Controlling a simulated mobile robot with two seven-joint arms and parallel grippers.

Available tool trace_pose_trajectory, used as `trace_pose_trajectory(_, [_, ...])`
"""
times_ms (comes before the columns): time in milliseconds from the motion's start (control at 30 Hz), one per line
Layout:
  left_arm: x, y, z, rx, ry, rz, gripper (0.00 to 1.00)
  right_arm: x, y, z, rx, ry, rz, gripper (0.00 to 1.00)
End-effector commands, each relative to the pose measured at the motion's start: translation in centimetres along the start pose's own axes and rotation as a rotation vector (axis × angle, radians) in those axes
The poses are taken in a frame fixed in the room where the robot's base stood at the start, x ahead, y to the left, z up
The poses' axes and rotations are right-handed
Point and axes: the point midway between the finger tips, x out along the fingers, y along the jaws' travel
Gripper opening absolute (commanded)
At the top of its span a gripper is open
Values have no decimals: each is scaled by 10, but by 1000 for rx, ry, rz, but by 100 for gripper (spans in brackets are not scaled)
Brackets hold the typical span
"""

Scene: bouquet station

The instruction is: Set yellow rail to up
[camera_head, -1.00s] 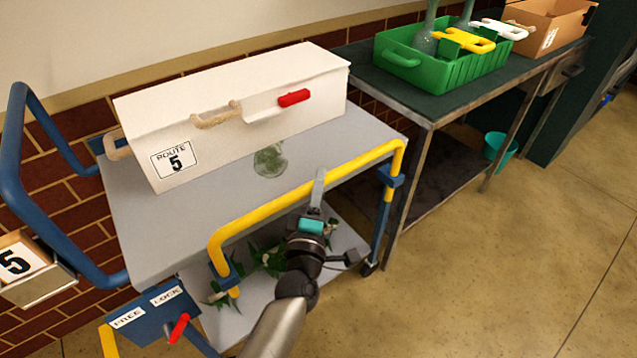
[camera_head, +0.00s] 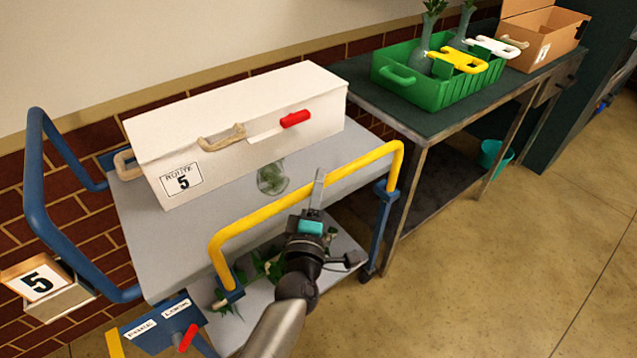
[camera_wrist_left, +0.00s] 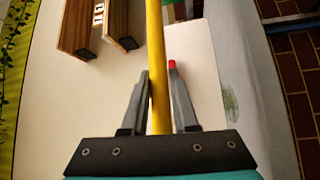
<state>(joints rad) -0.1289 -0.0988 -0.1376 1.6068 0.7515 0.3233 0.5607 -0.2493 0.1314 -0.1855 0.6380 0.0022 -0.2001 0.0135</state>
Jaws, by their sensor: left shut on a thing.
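The yellow rail (camera_head: 300,197) is a bent tube along the near side of a grey cart. Its two ends go down into blue brackets on the cart's posts, and it stands above the cart's top. My left gripper (camera_head: 317,190) is shut on the middle of its long bar. In the left wrist view the rail (camera_wrist_left: 155,60) runs between the two fingers (camera_wrist_left: 159,95). My right gripper is not in view.
A white box (camera_head: 235,125) marked Route 5 stands on the cart top (camera_head: 210,215). A blue panel with a red lever (camera_head: 187,338) is at the cart's near left corner. A table with a green crate (camera_head: 440,90) is at right. The floor at right is clear.

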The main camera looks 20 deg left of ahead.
Motion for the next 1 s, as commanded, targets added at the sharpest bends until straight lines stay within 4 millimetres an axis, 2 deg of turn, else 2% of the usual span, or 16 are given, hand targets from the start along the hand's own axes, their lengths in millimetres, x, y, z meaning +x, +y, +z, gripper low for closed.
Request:
trace_pose_trajectory(33, [3, 9, -2, 3, 7, 20, 0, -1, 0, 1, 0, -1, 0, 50])
trace_pose_trajectory(267, [4, 9, -2, 5, 7, 22, 0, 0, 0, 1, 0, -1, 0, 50])
trace_pose_trajectory(300, [4, 9, -2, 6, 7, 22, 28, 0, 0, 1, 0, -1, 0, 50])
trace_pose_trajectory(567, [3, 7, -1, 4, 5, 17, 57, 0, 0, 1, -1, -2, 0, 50])
trace_pose_trajectory(1000, [2, 2, 1, 3, 2, 9, 57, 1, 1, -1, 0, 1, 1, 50])
